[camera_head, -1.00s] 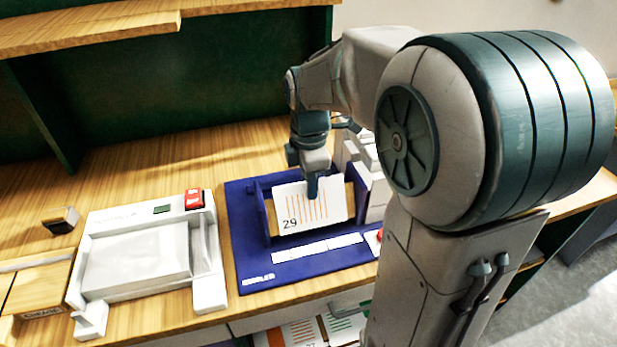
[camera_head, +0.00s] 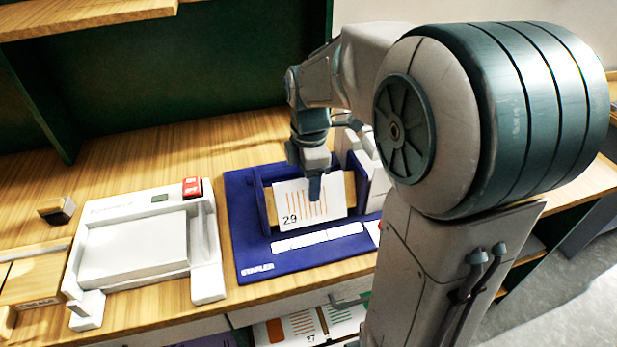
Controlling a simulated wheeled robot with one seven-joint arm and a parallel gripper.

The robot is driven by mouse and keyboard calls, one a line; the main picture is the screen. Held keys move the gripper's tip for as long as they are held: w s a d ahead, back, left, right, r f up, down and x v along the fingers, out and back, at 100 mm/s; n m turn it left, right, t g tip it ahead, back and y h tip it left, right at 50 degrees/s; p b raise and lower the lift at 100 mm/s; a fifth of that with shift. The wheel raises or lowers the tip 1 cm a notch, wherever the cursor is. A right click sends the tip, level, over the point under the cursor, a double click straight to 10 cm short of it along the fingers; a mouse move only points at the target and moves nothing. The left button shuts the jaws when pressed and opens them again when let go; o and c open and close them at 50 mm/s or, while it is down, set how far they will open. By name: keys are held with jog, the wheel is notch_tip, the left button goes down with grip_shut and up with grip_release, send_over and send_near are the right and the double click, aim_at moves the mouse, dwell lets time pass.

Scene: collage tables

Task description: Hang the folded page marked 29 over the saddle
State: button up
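The page marked 29 (camera_head: 296,210) is white with orange lines and stands in front of the wooden bar of the blue stapler stand (camera_head: 262,205), which looks like the saddle. My gripper (camera_head: 315,188) points down at the page's upper right part, and one dark finger lies over its front face. The other finger is hidden behind the page or bar, so I cannot tell whether the gripper is closed on the page. Whether the page's fold straddles the bar is also hard to see.
A white machine (camera_head: 140,245) with a red switch (camera_head: 192,187) stands left of the blue base. A small dark-and-wood block (camera_head: 57,211) lies farther left. Pages, one marked 27 (camera_head: 300,330), lie on a shelf below. A green back panel (camera_head: 200,80) rises behind.

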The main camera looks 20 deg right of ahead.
notch_tip(320, 180, up, 14)
jog(key=shift+p, duration=0.3)
jog(key=shift+f, duration=0.1)
dwell(0.3)
